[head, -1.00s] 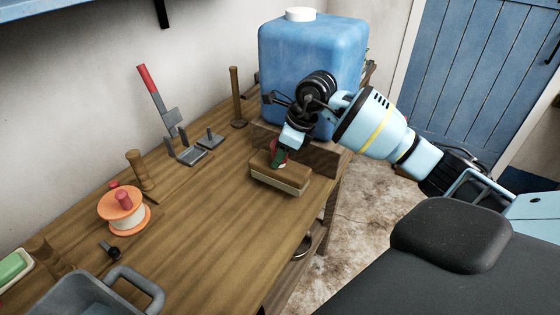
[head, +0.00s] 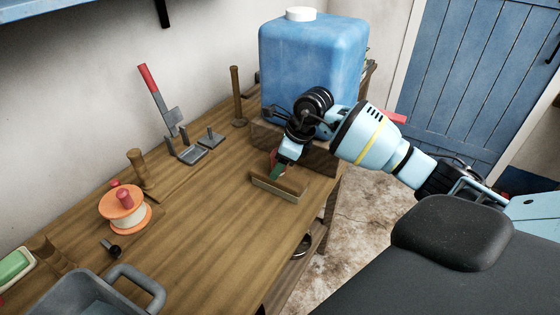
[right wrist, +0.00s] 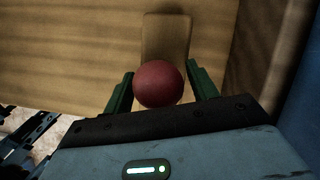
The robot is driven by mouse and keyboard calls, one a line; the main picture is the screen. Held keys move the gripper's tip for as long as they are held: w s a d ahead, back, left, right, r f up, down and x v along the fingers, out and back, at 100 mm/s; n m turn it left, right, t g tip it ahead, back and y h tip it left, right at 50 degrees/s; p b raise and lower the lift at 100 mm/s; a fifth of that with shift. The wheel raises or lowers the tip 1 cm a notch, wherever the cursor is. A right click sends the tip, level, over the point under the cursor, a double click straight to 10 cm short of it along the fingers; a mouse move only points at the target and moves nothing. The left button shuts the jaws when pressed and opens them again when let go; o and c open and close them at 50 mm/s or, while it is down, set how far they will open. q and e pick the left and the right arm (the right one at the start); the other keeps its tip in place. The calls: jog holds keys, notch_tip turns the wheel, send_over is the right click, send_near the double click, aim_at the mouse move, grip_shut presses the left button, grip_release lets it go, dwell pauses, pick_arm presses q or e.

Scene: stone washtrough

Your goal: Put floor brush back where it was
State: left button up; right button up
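The floor brush (head: 292,184) is a low wooden block with a pale lower edge, near the right edge of the wooden worktop, in front of the blue container. Its round dark-red knob (right wrist: 159,84) shows in the right wrist view, with the wooden block beyond it. My right gripper (head: 277,168) reaches down over the brush from the right. Its green fingers sit close on both sides of the knob and appear shut on it. The fingers and wrist hide part of the brush. I cannot tell whether its underside touches the worktop. My left gripper is out of view.
A blue container (head: 300,60) stands right behind my right gripper. A wooden peg (head: 237,95), a red-handled grey tool (head: 160,100), an orange spool (head: 122,210) and a grey tub (head: 75,295) stand along the worktop (head: 210,215). Its middle is clear.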

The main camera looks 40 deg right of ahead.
jog(key=shift+d+r, duration=0.1)
jog(key=shift+r, duration=0.35)
jog(key=v, duration=1.1)
jog(key=shift+r, duration=0.2)
